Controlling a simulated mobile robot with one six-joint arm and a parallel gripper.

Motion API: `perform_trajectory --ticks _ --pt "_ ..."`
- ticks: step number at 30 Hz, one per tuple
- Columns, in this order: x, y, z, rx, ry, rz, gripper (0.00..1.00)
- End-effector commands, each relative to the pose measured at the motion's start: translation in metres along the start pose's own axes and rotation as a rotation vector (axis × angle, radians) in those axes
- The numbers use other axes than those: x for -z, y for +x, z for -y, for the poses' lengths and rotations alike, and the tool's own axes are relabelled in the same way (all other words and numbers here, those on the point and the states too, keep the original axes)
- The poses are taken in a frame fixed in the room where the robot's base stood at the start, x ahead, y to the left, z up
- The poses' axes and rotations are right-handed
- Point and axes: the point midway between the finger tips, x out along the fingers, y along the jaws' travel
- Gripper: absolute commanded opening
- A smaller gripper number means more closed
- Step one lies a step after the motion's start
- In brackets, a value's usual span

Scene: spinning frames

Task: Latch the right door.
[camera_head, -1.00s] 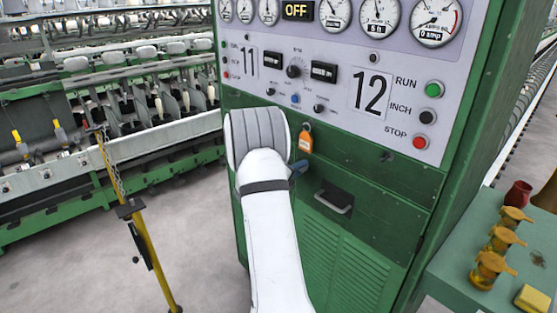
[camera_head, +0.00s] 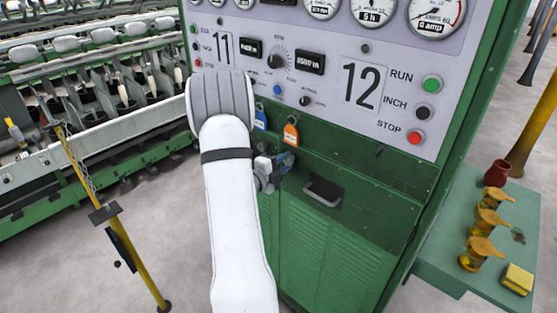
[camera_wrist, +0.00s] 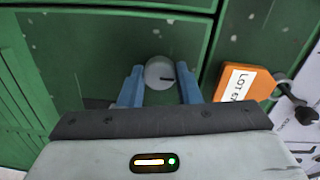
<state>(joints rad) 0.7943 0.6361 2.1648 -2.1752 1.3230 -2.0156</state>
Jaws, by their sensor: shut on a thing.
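The right door (camera_head: 320,255) is a green louvred panel low on the cabinet front. It looks flush with the cabinet. My gripper (camera_head: 279,163) is at the upper left of this door, partly hidden by my white arm. In the wrist view, the two blue fingers of my gripper (camera_wrist: 160,88) stand on either side of a round pale latch knob (camera_wrist: 158,70) with a short dark slot. They are shut on it. The knob sits on the green panel. The head view does not show it clearly.
An orange tag (camera_head: 291,134) hangs just above my gripper, with a blue tag (camera_head: 260,118) to its left. A recessed handle (camera_head: 323,191) is to the right. Buttons and gauges fill the panel above. A green table (camera_head: 450,262) holds several brass pieces. A yellow post (camera_head: 128,245) stands left.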

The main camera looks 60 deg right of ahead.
Motion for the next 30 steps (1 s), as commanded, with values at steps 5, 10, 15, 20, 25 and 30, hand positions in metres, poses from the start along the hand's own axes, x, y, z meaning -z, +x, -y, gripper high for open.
perform_trajectory --ticks 5,10,15,20,25,30 --pt "0.0022 0.0018 0.0021 0.005 -0.006 -0.005 0.00" --pt "0.0027 0.0020 0.0017 0.004 -0.006 -0.005 0.00" --pt "0.0032 0.0022 0.0012 0.003 -0.006 -0.006 0.38" --pt "0.0035 0.0023 0.0004 0.001 -0.006 -0.007 0.51" --pt "0.0038 0.0024 -0.0002 0.000 -0.007 -0.007 0.52" --pt "0.0031 -0.0036 -0.0013 0.000 -0.006 -0.006 0.52"
